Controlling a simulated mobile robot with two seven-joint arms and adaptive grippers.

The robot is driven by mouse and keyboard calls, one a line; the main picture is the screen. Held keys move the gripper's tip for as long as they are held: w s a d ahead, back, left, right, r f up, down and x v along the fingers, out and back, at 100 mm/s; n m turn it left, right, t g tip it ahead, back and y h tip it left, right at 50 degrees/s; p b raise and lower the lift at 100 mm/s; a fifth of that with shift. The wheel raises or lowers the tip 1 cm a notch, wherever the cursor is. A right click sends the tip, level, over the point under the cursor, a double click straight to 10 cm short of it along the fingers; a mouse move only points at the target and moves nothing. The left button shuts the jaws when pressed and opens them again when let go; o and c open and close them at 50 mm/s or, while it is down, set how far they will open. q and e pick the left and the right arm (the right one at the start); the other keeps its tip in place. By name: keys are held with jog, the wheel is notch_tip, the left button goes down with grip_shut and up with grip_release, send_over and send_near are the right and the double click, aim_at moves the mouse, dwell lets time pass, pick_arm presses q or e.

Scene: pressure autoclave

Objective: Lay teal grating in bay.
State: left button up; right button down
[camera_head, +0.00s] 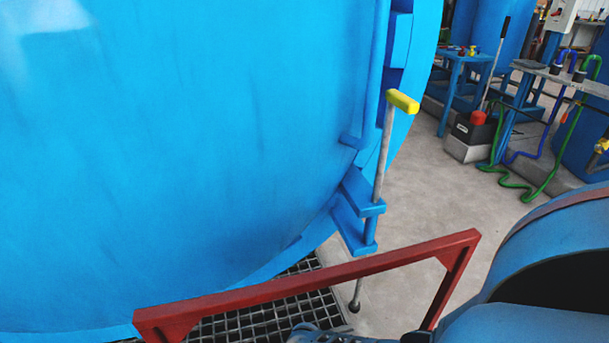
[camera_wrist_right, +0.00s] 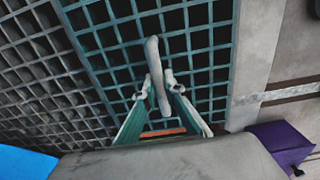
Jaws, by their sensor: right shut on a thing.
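In the right wrist view the teal grating (camera_wrist_right: 196,40) fills the upper middle, seen close from above. A pale grey bar-like handle (camera_wrist_right: 153,55) stands out over it. My right gripper (camera_wrist_right: 155,88) is shut on this handle, one finger on each side. How the handle joins the grating is hidden. A darker grey grating (camera_wrist_right: 35,75) lies to the left of the teal one. In the head view dark floor grating (camera_head: 268,318) shows below the blue vessel. The bay's outline cannot be told. My left gripper is not in view.
A large blue round vessel door (camera_head: 200,140) fills the left. A red frame (camera_head: 310,283) crosses low in front. A yellow-topped lever (camera_head: 402,102) stands at the door's edge. Pale concrete floor (camera_head: 420,190) is clear to the right; hoses and benches stand beyond.

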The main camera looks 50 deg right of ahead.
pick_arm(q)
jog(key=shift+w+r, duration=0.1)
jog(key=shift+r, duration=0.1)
pick_arm(e)
jog(key=shift+w+r, duration=0.15)
jog(key=shift+w, duration=0.05)
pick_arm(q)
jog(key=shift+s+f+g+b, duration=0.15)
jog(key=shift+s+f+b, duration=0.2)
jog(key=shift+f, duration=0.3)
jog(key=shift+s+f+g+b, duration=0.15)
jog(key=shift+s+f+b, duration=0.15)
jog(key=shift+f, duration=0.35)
pick_arm(e)
jog(key=shift+f, duration=1)
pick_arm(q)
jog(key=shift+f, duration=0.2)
pick_arm(e)
jog(key=shift+f, duration=0.1)
